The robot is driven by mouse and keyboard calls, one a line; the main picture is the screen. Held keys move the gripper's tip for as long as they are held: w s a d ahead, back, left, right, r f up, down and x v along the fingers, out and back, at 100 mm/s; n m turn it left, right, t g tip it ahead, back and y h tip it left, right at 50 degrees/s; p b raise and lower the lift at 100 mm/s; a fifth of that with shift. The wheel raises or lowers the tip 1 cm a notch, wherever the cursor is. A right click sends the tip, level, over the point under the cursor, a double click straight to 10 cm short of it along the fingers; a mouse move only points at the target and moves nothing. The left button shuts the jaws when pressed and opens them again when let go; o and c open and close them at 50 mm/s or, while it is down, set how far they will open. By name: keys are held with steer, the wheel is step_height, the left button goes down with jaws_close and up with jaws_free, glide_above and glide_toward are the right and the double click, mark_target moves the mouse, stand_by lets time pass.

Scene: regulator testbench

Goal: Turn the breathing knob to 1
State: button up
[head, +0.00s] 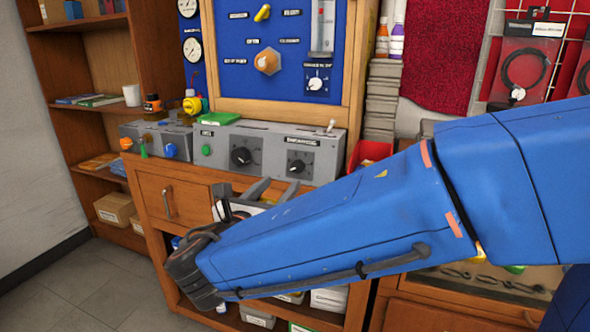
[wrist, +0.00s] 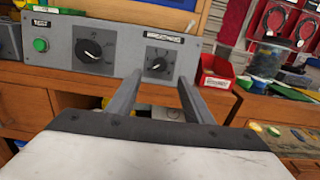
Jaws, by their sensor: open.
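The grey control panel (head: 222,153) stands on the wooden bench and also shows in the wrist view (wrist: 60,55). The breathing knob (head: 297,166) is the smaller black dial at its right, under a dark label; in the wrist view it is the right dial (wrist: 158,64). Its exact setting is too small to read. A larger black knob (head: 241,156) sits to its left. My gripper (head: 272,186) is open and empty, in front of and below the panel. In the wrist view its two fingers (wrist: 157,92) point up toward the breathing knob, apart from it.
A green button (head: 207,150) is at the panel's left. A second grey box with a blue knob (head: 171,150) stands further left. A red bin (head: 368,155) is just right of the panel. A blue board (head: 232,60) rises behind. Drawers lie below the bench top.

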mark_target(296, 167)
steer(key=x, duration=1)
steer(key=shift+w+d, duration=0.1)
steer(key=shift+w, duration=0.25)
steer(key=c, duration=1.1)
